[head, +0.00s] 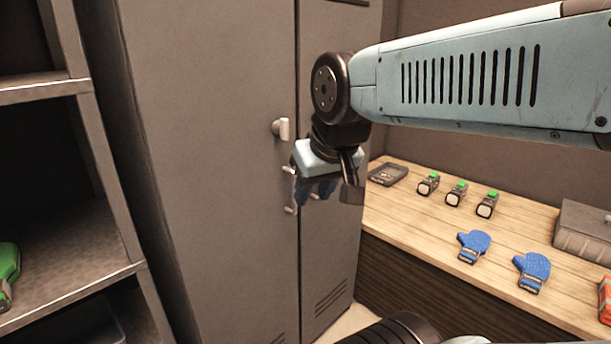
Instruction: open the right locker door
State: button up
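The grey locker has a wide left door (210,150) and a narrower right door (327,260). Both look closed, with a thin dark seam between them. A pale knob-like latch (283,128) sits near the seam. Below it a pale bar handle (289,209) shows beside the seam, partly hidden by my gripper; I cannot tell which door it belongs to.
Right of the locker, a wooden bench (400,218) holds a dark tray (388,174), several small devices with green tops, two blue mitts (473,246) and a grey case (585,232). Open shelves (70,250) with a green item (8,268) stand at left.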

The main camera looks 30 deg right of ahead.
jog(key=w+d+f+m+g+y, duration=0.1)
jog(key=w+d+f+m+y, duration=0.1)
jog(key=w+f+m+y, duration=0.4)
jog(key=w+d+f+m+g+y, duration=0.15)
jog(key=w+m+y, duration=0.25)
jog(key=w+m, duration=0.4)
jog(key=w+d+f+m+t, duration=0.3)
jog(key=d+m+t, duration=0.15)
jog(key=d, duration=0.35)
jog(key=w+d+f+m+t, duration=0.2)
jog(key=d+f+m+t, duration=0.15)
jog(key=d+m, duration=0.35)
jog(key=w+d+f+m+t, duration=0.3)
jog(key=d+m+t, duration=0.1)
jog(key=d, duration=0.5)
jog(key=shift+h, duration=0.4)
jog(key=x, duration=1.3)
jog(key=shift+w+r, duration=0.35)
jog(key=shift+w, duration=0.1)
jog(key=shift+c, duration=0.5)
grip_shut()
jog(key=shift+m+t, duration=0.25)
